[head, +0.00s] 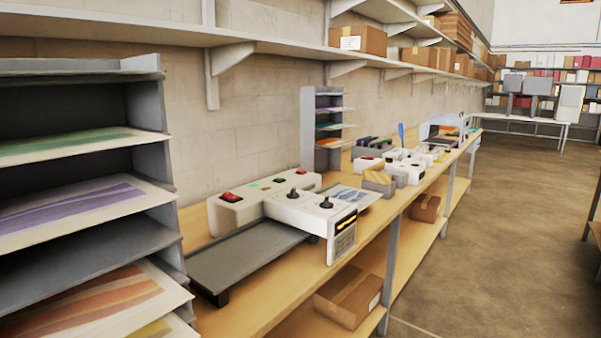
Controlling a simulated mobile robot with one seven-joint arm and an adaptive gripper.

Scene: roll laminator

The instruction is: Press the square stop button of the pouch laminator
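A white machine (312,212) with black knobs, a yellow-marked front label and a dark grey feed table (240,262) stands on the wooden bench. Smaller white machines (405,168) stand farther along the bench. I cannot tell which machine is the pouch laminator. No square stop button can be made out for certain at this size. My gripper is not in view.
A grey rack with printed sheets (85,205) fills the near left. A smaller sheet rack (321,130) stands behind the machines. Wall shelves (270,37) overhang the bench. Cardboard boxes (349,296) sit on the lower shelf. The floor (480,240) to the right is clear.

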